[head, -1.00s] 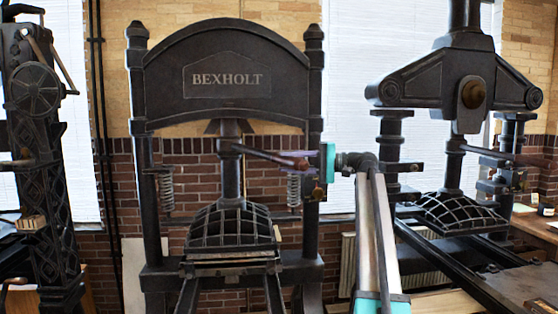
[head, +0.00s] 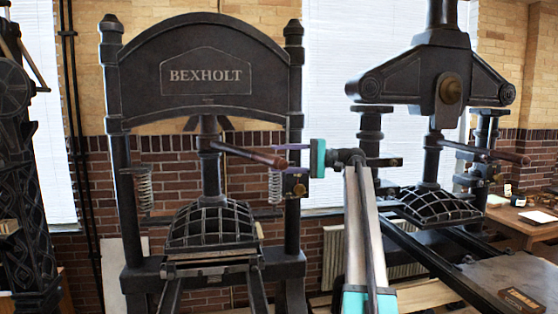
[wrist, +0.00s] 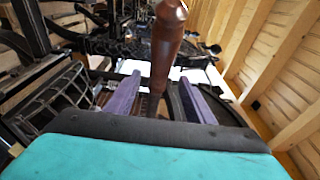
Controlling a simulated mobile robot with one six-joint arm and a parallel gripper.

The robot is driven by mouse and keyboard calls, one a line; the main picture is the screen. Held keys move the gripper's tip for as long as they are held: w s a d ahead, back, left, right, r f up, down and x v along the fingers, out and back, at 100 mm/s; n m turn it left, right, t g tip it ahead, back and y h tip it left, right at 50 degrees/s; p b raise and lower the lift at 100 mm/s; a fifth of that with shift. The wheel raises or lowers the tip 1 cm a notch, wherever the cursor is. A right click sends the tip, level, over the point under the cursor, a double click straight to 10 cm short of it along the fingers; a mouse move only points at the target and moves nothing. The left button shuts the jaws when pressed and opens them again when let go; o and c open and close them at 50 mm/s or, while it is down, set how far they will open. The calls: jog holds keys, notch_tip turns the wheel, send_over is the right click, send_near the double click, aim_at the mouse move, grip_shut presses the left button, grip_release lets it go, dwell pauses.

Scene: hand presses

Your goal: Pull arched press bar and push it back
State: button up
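The arched press (head: 206,110), marked BEXHOLT, stands left of centre in the head view. Its bar (head: 235,152) sticks out to the right from the central spindle and ends in a brown wooden handle (head: 268,159). My gripper (head: 288,158) is at the handle's outer end, just in front of the press's right column. In the wrist view the handle (wrist: 166,48) runs between the two purple fingers of my gripper (wrist: 163,100). The fingers are apart, with a gap on each side of the handle. The tip of the handle is partly hidden in the head view.
A second press (head: 432,80) stands to the right, with its own bar (head: 480,150) and a long bed. A dark lattice-framed press (head: 22,170) is at the far left. A wooden table (head: 535,222) is at the right edge.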

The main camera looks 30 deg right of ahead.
jog(key=shift+a, duration=0.2)
jog(key=shift+r, duration=0.15)
jog(key=s+a+r, duration=0.2)
jog(key=s+a, duration=0.1)
jog(key=s, duration=0.4)
jog(key=s+a+r+b, duration=0.1)
jog(key=s+a+r, duration=0.1)
jog(key=s, duration=0.5)
jog(key=shift+s+a+r, duration=0.35)
jog(key=shift+a, duration=0.25)
dwell(0.7)
